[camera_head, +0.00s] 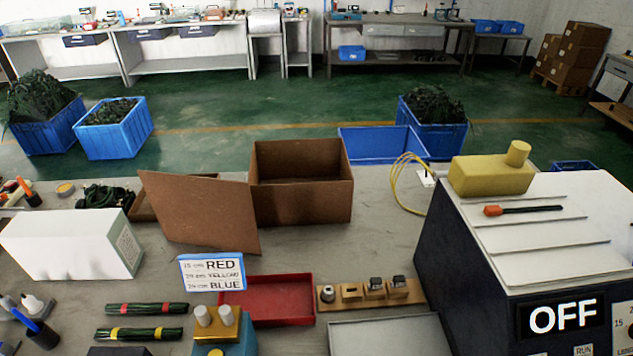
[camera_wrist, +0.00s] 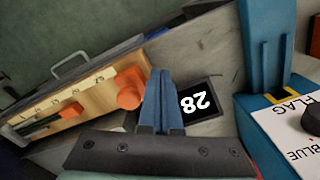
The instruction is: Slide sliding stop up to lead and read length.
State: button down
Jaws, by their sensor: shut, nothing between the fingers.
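In the wrist view, a wooden measuring board (camera_wrist: 95,92) with a printed number scale lies at the left. A larger orange block with a round knob (camera_wrist: 130,88), which looks like the sliding stop, sits at its right end. A smaller orange piece (camera_wrist: 70,110) sits further left, beside dark thin strands (camera_wrist: 40,126) that may be the lead. A black display (camera_wrist: 200,101) shows upside-down digits that look like 28. My gripper (camera_wrist: 162,75) has its blue fingers shut and empty, just right of the knob; contact cannot be told. The head view does not show my gripper.
A blue fixture (camera_wrist: 262,50) and a white card marked FLAG and BLUE (camera_wrist: 290,125) stand close on the right. In the head view, a machine reading OFF (camera_head: 563,316), a red tray (camera_head: 290,285) and an open brown box (camera_head: 300,200) crowd the table.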

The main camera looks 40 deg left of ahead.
jog(key=shift+w+d, duration=1.7)
jog(key=shift+w, duration=0.3)
jog(key=shift+w+d, duration=1.7)
jog(key=shift+w, duration=0.25)
jog(key=shift+w, duration=0.15)
jog(key=shift+r, duration=0.1)
jog(key=shift+s+a+p, duration=0.3)
jog(key=shift+s+a, duration=0.15)
jog(key=shift+s, duration=0.2)
notch_tip(320, 180, up, 7)
jog(key=p, duration=0.7)
